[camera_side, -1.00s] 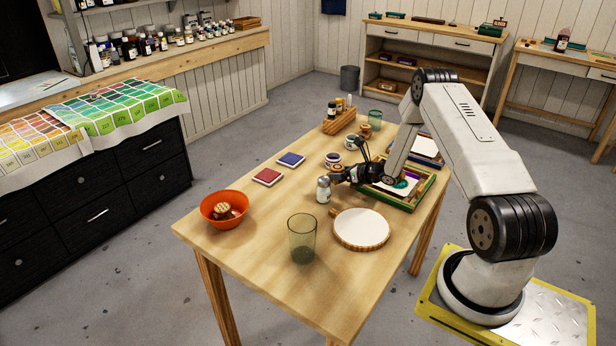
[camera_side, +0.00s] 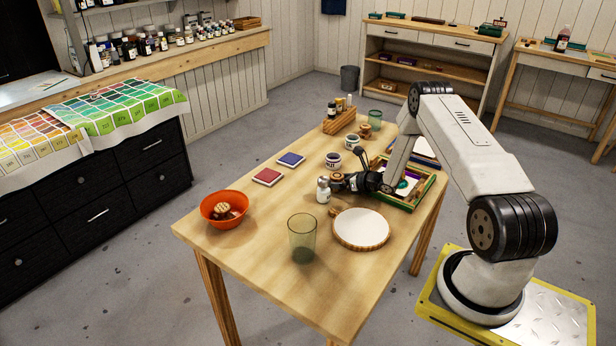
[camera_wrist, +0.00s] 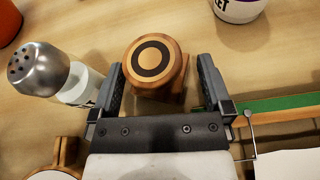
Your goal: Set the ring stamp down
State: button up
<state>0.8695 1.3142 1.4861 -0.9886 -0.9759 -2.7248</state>
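The ring stamp (camera_wrist: 150,62) is a round wooden piece with a dark ring on its top, seen from above in the wrist view. A wooden part shows below and right of the top. My gripper (camera_wrist: 160,72) has one finger on each side of it. The fingers look spread, with a strip of table showing between the stamp and the right finger; contact on the left is unclear. In the side view my gripper (camera_side: 338,183) is low over the table, right of the silver-topped shaker, and mostly hides the stamp.
The shaker (camera_side: 323,190) stands close beside my left finger. A white round board (camera_side: 361,229) with a wooden rim lies nearer the front, and a green-edged frame (camera_side: 408,205) lies right. An ink jar (camera_side: 333,161) stands behind.

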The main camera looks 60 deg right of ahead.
jog(key=shift+r, duration=0.2)
jog(key=v, duration=1.2)
dwell(0.6)
jog(key=shift+w+a+r+m, duration=0.15)
jog(key=shift+w+r+m, duration=0.15)
jog(key=shift+w, duration=0.1)
jog(key=w+a+r+m+g+h, duration=0.1)
jog(key=w+a+r+m+g, duration=0.25)
jog(key=a+m, duration=0.4)
jog(key=w+a+r+m+g+h, duration=0.1)
jog(key=w+a+r+m+g, duration=0.1)
jog(key=a+r+m, duration=0.5)
jog(key=s+a+r+m+g+y, duration=0.1)
jog(key=s+a+r+m+g, duration=0.1)
jog(key=s+a+m, duration=0.4)
jog(key=s+a+r+m+g+y, duration=0.1)
jog(key=s+a+r+m+g, duration=0.1)
jog(key=s+a+m, duration=0.5)
jog(key=a+m+g, duration=0.1)
jog(key=a+m, duration=0.5)
jog(key=a, duration=0.1)
